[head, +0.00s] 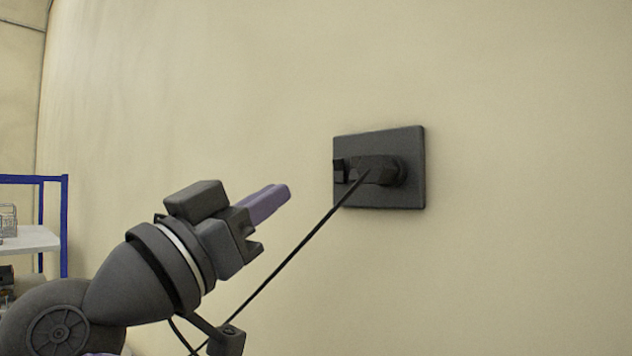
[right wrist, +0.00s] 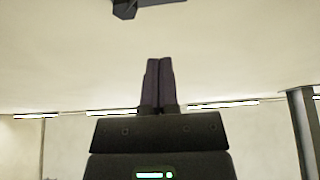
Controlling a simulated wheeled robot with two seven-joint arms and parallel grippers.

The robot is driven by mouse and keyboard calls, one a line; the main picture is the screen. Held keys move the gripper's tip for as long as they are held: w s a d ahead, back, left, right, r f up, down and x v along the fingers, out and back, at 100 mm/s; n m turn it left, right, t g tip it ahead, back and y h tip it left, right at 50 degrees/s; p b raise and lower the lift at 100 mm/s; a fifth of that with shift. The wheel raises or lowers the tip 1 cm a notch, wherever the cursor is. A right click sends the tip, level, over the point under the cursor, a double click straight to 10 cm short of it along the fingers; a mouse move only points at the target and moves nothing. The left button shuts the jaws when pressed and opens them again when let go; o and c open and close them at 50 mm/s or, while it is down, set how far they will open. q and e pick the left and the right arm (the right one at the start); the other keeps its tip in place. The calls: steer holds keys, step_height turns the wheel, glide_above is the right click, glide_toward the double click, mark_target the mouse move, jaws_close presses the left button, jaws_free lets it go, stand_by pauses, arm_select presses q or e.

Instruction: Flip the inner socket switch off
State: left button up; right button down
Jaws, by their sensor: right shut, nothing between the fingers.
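A dark socket plate (head: 412,150) is mounted on the pale wall. A black plug (head: 378,170) sits on the plate, and a thin black cable (head: 300,252) runs from it down to the left. A small dark block that looks like the switch (head: 340,171) is at the plate's left edge; its on or off position cannot be told. My right gripper (head: 287,191), with purple fingers shut and empty, is left of and slightly below the plate, apart from it. Its shut fingers (right wrist: 159,62) also show in the right wrist view, below a dark part at the top edge. My left gripper is out of view.
The cable passes close to the right of my gripper and behind or beside my wrist. A blue-framed shelf (head: 64,225) with a white board stands at the far left. The wall around the plate is bare.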

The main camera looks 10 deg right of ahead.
mark_target(355, 179)
steer(key=p+x, duration=0.2)
steer(key=x, duration=0.2)
steer(key=f+p+x, duration=0.1)
steer(key=p+x, duration=0.1)
steer(key=x, duration=0.2)
steer(key=f+p+x, duration=0.1)
steer(key=p+x, duration=0.1)
steer(key=x, duration=0.2)
steer(key=shift+w+d, duration=0.25)
steer(key=shift+d, duration=0.15)
steer(key=shift+w+d+f, duration=0.2)
steer(key=shift+f, duration=0.05)
steer(key=b, duration=0.1)
steer(key=f+b, duration=0.1)
steer(key=b, duration=0.1)
steer(key=shift+w+d+f+t+h, duration=0.1)
steer(key=shift+d+f+t+h, duration=0.1)
steer(key=shift+d+t+h, duration=0.15)
steer(key=shift+a+r, duration=0.1)
steer(key=shift+r, duration=0.4)
